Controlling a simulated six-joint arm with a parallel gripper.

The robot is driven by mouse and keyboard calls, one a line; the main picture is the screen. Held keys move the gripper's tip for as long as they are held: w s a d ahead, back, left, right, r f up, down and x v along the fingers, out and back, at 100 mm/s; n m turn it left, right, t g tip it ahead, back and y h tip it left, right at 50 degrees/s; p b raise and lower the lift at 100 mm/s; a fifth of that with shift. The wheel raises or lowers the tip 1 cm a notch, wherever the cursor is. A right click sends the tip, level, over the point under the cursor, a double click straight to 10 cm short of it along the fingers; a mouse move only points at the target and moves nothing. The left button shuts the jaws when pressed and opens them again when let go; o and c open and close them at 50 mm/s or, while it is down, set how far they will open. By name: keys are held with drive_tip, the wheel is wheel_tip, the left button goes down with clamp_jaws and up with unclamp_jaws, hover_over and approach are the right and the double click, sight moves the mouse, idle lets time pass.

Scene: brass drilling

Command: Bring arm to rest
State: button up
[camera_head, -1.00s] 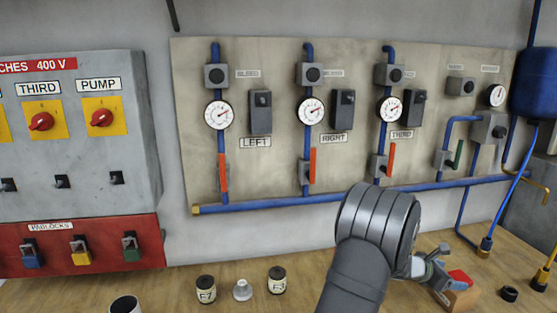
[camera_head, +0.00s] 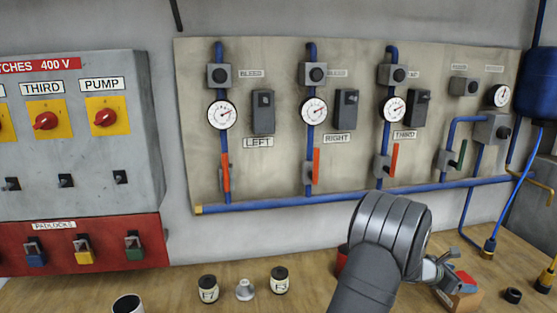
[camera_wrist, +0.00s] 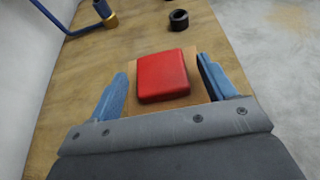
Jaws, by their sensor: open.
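My gripper (camera_head: 456,277) is at the lower right of the head view, low over the wooden bench and partly hidden by my own wrist. In the wrist view, the two blue fingers of my gripper (camera_wrist: 163,88) stand apart. A red block or pad (camera_wrist: 163,75) on a light wooden base (camera_wrist: 193,66) lies between and beyond them. Gaps show between the fingers and the red piece, so it does not look gripped. The red piece also shows beside my gripper in the head view (camera_head: 466,277).
A black ring (camera_head: 512,296) lies right of my gripper. Two labelled jars (camera_head: 208,289) (camera_head: 280,280) and a grey cone (camera_head: 245,290) stand on the bench. Behind is a panel (camera_head: 270,180) with gauges, red levers and a blue pipe. A switch cabinet (camera_head: 90,180) is at left.

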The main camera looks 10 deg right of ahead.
drive_tip(key=shift+d+r, duration=0.15)
drive_tip(key=shift+d, duration=0.25)
wheel_tip(320, 180, up, 4)
drive_tip(key=shift+f, duration=0.15)
drive_tip(key=s+r, duration=0.7)
drive_tip(key=s, duration=0.5)
drive_tip(key=w+a+n+t, duration=0.2)
drive_tip(key=w+a, duration=1.5)
drive_tip(key=w, duration=0.4)
drive_tip(key=w+a+n+t, duration=0.1)
drive_tip(key=w+a, duration=0.4)
drive_tip(key=a, duration=0.7)
drive_tip(key=w+a+n+t, duration=0.1)
drive_tip(key=w+a, duration=0.5)
drive_tip(key=a, duration=0.6)
drive_tip(key=shift+a+r+t+y, duration=0.25)
drive_tip(key=shift+a+t+y, duration=0.05)
drive_tip(key=shift+t+y, duration=0.1)
